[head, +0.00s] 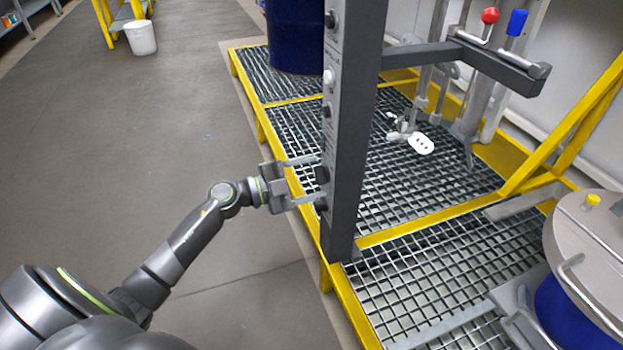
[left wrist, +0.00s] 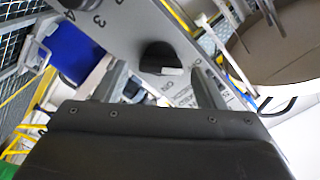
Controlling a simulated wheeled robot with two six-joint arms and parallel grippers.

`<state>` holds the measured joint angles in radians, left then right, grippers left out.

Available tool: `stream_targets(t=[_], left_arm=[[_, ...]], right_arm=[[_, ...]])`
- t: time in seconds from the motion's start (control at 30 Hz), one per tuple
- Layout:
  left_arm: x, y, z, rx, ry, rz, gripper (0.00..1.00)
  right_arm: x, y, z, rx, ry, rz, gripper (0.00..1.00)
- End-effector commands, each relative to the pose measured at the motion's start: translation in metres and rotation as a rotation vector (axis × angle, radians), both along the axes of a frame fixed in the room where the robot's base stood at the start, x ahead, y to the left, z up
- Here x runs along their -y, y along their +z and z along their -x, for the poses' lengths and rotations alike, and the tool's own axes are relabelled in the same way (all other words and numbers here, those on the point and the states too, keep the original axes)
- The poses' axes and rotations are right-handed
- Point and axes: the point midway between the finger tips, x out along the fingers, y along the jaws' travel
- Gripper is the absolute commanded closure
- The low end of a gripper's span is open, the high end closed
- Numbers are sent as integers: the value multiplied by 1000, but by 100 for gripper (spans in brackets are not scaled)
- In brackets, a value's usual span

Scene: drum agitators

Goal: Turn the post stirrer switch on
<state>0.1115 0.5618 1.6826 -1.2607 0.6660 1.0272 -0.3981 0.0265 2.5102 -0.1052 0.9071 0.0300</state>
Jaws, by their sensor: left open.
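A dark grey upright post (head: 348,130) carries a column of several knobs on its left face. My left gripper (head: 318,180) is open at the lower part of this face, its two fingers pointing at the post, one above and one below a black knob (head: 321,174). In the left wrist view a black rotary knob (left wrist: 157,57) with a pale mark sits between and just beyond the open fingers. Printed lettering, apparently including "ON", shows near it. I cannot tell whether the fingers touch the knob. My right gripper is not in view.
The post stands at the edge of a yellow-framed grating (head: 430,190). A blue drum (head: 294,35) is behind it, and a lidded drum (head: 590,250) is at the right. Open floor lies left.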

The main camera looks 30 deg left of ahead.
Motion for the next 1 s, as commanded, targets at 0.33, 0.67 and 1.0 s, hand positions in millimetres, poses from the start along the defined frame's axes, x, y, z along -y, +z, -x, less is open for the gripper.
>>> stream_targets(t=[0.33,0.67,1.0], left_arm=[[4,0,-4,-1,-1,0,36],[4,0,-4,-1,-1,0,74],[4,0,-4,19,-1,-23,81]], right_arm=[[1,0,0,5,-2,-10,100],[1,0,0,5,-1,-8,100],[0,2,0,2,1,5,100]])
